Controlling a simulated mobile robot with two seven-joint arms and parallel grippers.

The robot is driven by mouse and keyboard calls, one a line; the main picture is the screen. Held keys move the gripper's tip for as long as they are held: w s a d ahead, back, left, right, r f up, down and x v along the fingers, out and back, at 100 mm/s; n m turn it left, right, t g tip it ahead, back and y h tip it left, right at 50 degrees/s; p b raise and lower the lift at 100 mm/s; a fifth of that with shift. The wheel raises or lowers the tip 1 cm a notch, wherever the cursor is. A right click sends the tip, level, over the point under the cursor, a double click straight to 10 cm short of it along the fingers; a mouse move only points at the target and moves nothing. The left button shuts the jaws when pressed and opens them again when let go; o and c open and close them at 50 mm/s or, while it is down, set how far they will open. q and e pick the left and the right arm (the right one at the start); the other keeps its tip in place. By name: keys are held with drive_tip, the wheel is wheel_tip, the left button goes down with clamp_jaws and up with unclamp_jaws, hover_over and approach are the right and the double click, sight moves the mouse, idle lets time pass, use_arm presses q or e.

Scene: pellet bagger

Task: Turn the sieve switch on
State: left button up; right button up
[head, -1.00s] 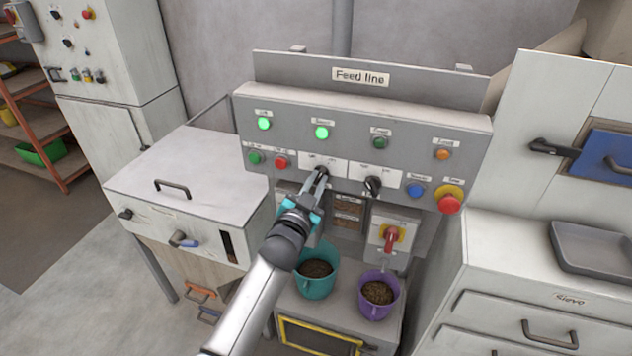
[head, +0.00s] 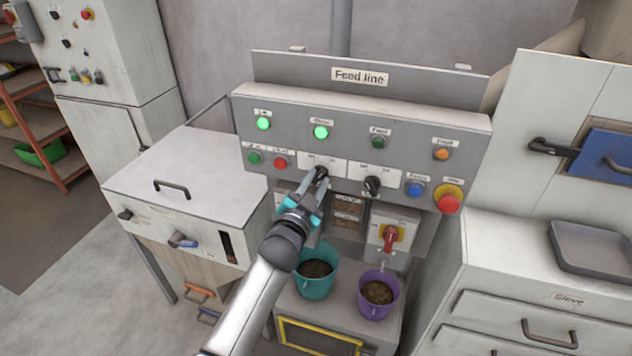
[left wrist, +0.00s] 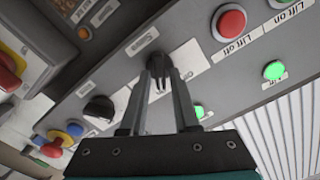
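The sieve switch (left wrist: 160,62) is a black rotary knob on a white plate, with a label reading "Sieve" beside it in the left wrist view. In the head view the knob (head: 321,172) sits on the grey Feed line panel (head: 300,108). My left gripper (head: 319,182) reaches up to it from below. In the left wrist view its two fingers (left wrist: 160,80) close in on the knob from both sides. A green lamp (head: 321,132) above this switch is lit. My right gripper is not in view.
A second black knob (head: 373,186) is just right of the held one. Green (head: 254,158) and red (head: 280,163) buttons lie left, a blue button (head: 414,189) and red emergency button (head: 449,203) right. A red-yellow rotary switch (head: 389,238) and two buckets (head: 316,284) are below.

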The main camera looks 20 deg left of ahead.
use_arm(q)
drive_tip(key=shift+o, duration=1.1)
drive_tip(key=s, duration=1.5)
drive_tip(key=shift+a+b, duration=0.25)
drive_tip(key=shift+b, duration=0.05)
drive_tip(key=shift+s, duration=0.1)
drive_tip(key=s+f+n+g+b, duration=0.1)
drive_tip(key=s+f+g+b, duration=0.2)
drive_tip(key=f, duration=1)
drive_tip(key=s+d+f+g+b, duration=0.1)
drive_tip(key=s+f+g+b, duration=0.2)
drive_tip(key=f, duration=0.9)
drive_tip(key=s+f+n+g+b, duration=0.1)
drive_tip(key=s+f+g+b, duration=0.2)
drive_tip(key=f, duration=1)
drive_tip(key=s+a+f+n+g+b, duration=0.1)
drive_tip(key=s+f+g+b, duration=0.3)
drive_tip(key=s+f, duration=0.9)
drive_tip(key=s+a+f+n+g+b, duration=0.1)
drive_tip(key=s+f+g+b, duration=0.3)
drive_tip(key=s+f, duration=0.9)
drive_tip(key=s, duration=0.4)
drive_tip(key=shift+s+a+y, duration=0.25)
drive_tip(key=shift+a+y, duration=0.05)
